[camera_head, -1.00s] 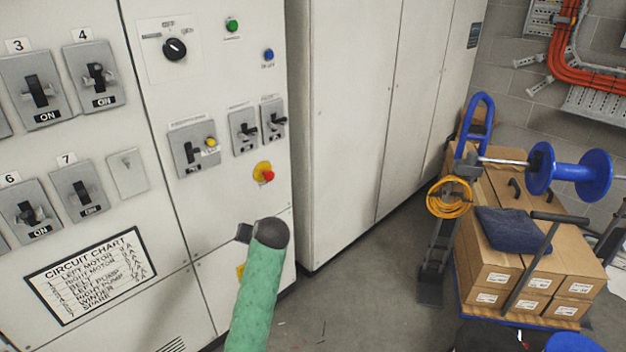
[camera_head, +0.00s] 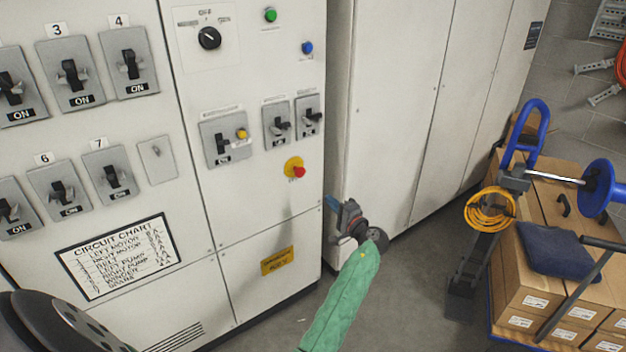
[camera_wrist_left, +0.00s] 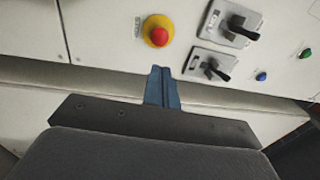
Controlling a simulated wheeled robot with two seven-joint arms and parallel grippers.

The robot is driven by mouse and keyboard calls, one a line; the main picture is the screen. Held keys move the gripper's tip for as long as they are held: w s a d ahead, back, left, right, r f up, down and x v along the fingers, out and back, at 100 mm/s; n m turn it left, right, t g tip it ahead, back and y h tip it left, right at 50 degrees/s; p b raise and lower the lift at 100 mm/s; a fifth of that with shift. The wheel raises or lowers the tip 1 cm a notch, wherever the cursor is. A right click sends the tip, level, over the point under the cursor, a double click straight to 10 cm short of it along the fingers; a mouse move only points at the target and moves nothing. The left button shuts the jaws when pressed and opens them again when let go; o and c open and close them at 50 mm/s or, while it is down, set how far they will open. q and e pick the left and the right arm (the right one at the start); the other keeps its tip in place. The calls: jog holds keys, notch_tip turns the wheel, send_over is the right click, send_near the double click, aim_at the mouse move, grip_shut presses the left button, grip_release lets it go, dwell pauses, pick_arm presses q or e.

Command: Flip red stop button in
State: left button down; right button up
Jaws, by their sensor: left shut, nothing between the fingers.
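The red stop button (camera_head: 299,172) sits on a round yellow base low on the right part of the light cabinet panel. It also shows in the left wrist view (camera_wrist_left: 159,35), top centre, and its red cap stands out from the base. My left gripper (camera_head: 333,204), on the green-sleeved arm, is right of and below the button in the head view. Its blue-grey fingers are closed together with nothing between them. In the left wrist view the fingertips (camera_wrist_left: 160,71) lie just below the button, with a visible gap. My right gripper is not in view.
Black-handled switches (camera_head: 279,124) sit above the button, with a selector dial (camera_head: 209,38) and green and blue buttons higher up. A yellow label (camera_head: 277,261) is below. A cart with boxes (camera_head: 550,290) and a blue spool stands at right.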

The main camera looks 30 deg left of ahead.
aim_at(302, 175)
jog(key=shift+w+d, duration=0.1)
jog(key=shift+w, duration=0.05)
